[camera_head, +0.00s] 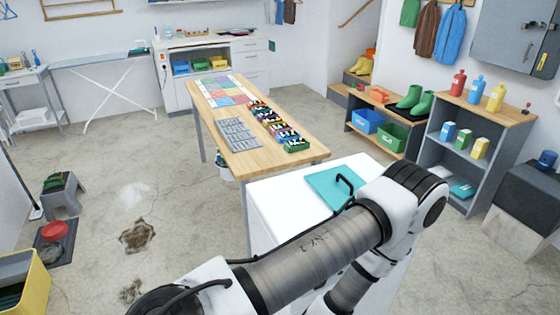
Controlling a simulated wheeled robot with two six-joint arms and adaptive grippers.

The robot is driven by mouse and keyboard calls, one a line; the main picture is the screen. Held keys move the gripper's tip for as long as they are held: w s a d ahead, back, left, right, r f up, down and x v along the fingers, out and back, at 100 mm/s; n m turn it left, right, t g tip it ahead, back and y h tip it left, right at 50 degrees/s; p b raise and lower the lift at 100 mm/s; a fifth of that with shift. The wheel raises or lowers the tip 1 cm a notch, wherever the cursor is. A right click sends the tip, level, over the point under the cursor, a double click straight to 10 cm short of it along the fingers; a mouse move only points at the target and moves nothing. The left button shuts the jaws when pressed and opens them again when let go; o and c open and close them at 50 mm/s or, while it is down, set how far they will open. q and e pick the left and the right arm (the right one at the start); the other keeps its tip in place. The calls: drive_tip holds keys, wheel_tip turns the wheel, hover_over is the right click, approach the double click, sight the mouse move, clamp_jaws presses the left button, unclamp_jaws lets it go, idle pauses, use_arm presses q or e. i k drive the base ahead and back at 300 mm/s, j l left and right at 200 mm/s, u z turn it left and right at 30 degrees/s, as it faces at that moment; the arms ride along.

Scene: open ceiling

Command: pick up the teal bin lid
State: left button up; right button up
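The teal bin lid (326,186) is a flat square panel lying on a white surface (277,208) past the front end of the wooden table. A dark curved handle (346,183) stands up at its right side. One of my arms comes in from the bottom, reaches across to the right and bends back down. It covers the lid's near right part and much of the white surface. Neither of my grippers shows in this view, so I cannot tell their position against the lid.
A wooden table (240,140) with a grey keyboard-like panel (238,133) and a row of coloured boxes (275,127) stands beyond. Shelves (474,140) with bottles and cartons stand at the right. A yellow bin (30,272) is at lower left. The floor at left centre is mostly clear.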

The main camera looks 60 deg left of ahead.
sight(335, 184)
drive_tip(key=u, duration=1.55)
drive_tip(key=i+l+u, duration=0.15)
drive_tip(key=u, duration=0.3)
drive_tip(key=l+u, duration=0.45)
drive_tip(key=i+l+u, duration=0.1)
drive_tip(key=l+u, duration=0.2)
drive_tip(key=u, duration=0.15)
